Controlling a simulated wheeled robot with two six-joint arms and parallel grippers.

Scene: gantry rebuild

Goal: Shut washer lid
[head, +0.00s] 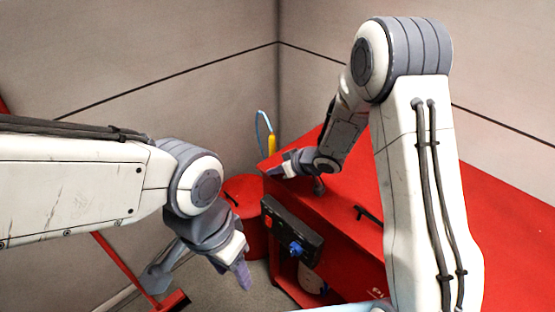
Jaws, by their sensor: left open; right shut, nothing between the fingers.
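The red washer (340,265) stands at the centre right, with a dark control panel (291,232) on its front. Its red lid (335,205) shows as a broad top surface with a black handle (368,215). The lid looks down, but my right arm covers much of it, and I cannot tell whether its edge is fully seated. My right gripper (276,171) is shut and empty at the lid's far left corner; I cannot tell whether it touches. My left gripper (243,274) is open and empty, pointing down, left of the control panel and apart from the washer.
A red round drum (246,195) stands behind and left of the washer. A yellow item with a blue hose (271,144) is near the wall corner. Grey walls close in behind. A red bar (125,265) is at lower left. Some floor (255,298) is bare.

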